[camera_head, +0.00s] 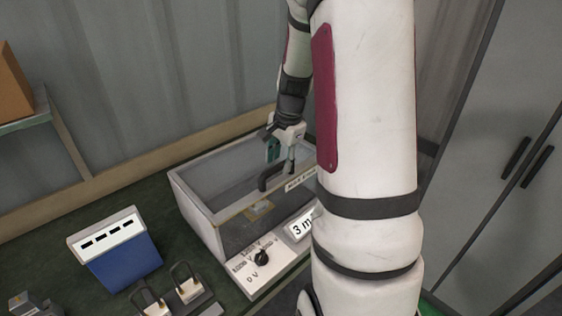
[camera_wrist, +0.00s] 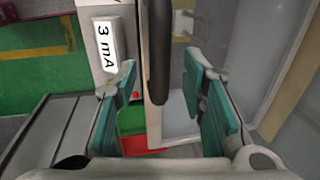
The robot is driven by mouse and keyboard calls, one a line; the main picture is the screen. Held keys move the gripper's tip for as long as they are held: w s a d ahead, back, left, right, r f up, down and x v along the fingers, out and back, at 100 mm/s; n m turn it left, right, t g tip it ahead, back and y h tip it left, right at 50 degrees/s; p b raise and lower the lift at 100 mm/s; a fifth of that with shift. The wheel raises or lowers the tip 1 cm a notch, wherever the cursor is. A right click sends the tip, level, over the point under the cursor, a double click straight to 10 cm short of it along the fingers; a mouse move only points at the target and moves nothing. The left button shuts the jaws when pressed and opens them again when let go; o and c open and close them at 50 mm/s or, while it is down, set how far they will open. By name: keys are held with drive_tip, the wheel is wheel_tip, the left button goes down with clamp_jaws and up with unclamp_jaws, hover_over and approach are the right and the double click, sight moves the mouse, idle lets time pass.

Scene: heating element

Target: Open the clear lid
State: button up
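The clear lid (camera_head: 232,178) covers a pale-framed box and appears to lie down on it, though its see-through panel is hard to make out. Its black handle (camera_head: 271,177) is at the front edge, partly beside my gripper (camera_head: 281,152). In the wrist view the handle (camera_wrist: 158,50) runs as a dark upright bar between the teal finger pads of my gripper (camera_wrist: 162,88). The fingers are spread apart, with gaps on both sides of the handle. Part of the box is hidden behind my arm.
A control panel with a black knob (camera_head: 261,257) and a "3 mA" display (camera_head: 302,228) fronts the box. A blue box (camera_head: 122,262) and small switch-like units (camera_head: 185,286) stand left. A grey cabinet (camera_head: 500,170) is at right. A wall is behind.

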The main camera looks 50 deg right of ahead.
drive_tip(key=shift+w+f, duration=0.15)
drive_tip(key=shift+f, duration=0.5)
clamp_jaws()
drive_tip(key=shift+r, duration=0.1)
